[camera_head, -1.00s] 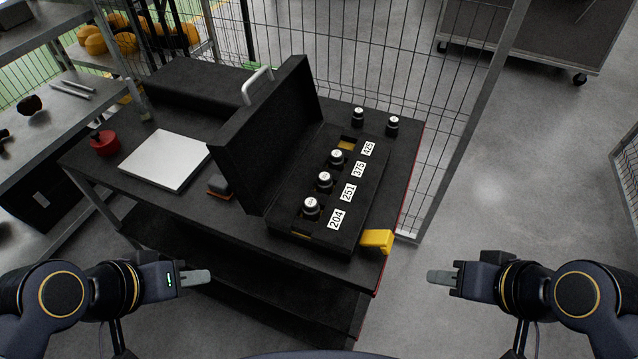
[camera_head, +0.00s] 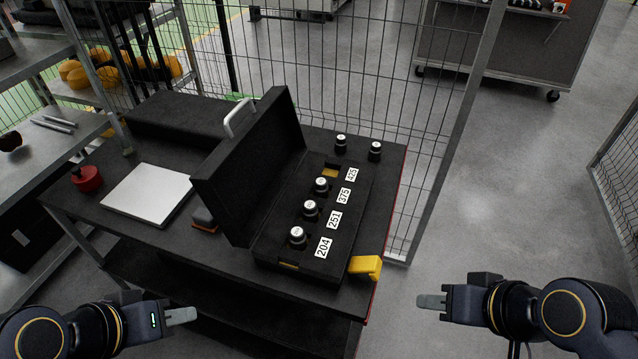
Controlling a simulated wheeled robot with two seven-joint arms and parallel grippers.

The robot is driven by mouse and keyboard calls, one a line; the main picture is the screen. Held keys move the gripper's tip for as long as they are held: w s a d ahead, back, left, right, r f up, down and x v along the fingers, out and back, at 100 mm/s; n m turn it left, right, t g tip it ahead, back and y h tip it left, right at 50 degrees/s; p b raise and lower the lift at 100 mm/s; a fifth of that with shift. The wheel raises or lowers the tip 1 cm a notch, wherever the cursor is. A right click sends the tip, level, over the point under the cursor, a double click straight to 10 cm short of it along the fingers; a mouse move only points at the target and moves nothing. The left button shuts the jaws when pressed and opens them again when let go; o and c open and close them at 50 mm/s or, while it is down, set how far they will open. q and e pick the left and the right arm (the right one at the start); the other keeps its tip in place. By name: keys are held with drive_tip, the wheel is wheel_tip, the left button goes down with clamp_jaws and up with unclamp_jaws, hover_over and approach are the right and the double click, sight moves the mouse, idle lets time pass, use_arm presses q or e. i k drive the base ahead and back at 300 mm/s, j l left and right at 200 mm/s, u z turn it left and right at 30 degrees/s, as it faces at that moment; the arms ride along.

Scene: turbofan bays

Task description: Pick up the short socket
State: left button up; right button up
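Two dark sockets with light tops stand upright on the black table beyond the open case: a left one (camera_head: 341,143) and a right one (camera_head: 375,151). Three more sockets sit in the case, a near one (camera_head: 298,236), a middle one (camera_head: 311,209) and a far one (camera_head: 321,186). I cannot tell for sure which is the short one. My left gripper (camera_head: 181,316) is at the lower left, in front of the table and away from all sockets. My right gripper (camera_head: 431,302) is at the lower right, beyond the table's right edge. Both hold nothing visible; their finger gaps are hidden side-on.
The black case (camera_head: 248,165) has its lid raised on the left and number labels inside. A yellow block (camera_head: 365,267) is at the table's near right corner. A white plate (camera_head: 147,194) and red object (camera_head: 87,178) lie left. Wire fencing stands behind; floor is clear right.

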sight(375, 150)
drive_tip(key=k+l+u, duration=0.1)
drive_tip(key=k+l, duration=0.2)
drive_tip(key=k+l+u, duration=0.1)
drive_tip(key=k+l, duration=0.2)
drive_tip(key=l, duration=0.2)
drive_tip(key=l+u, duration=0.25)
drive_tip(key=l, duration=0.5)
drive_tip(key=k+l+u, duration=0.1)
drive_tip(key=l+u, duration=0.15)
drive_tip(key=l, duration=0.45)
drive_tip(key=i+l+u, duration=0.3)
drive_tip(key=i+l, duration=0.2)
drive_tip(key=l, duration=0.3)
drive_tip(key=i+l+u, duration=0.15)
drive_tip(key=l, duration=0.25)
drive_tip(key=i+l, duration=0.1)
drive_tip(key=i, duration=0.2)
drive_tip(key=i+l+u, duration=0.1)
drive_tip(key=i, duration=0.2)
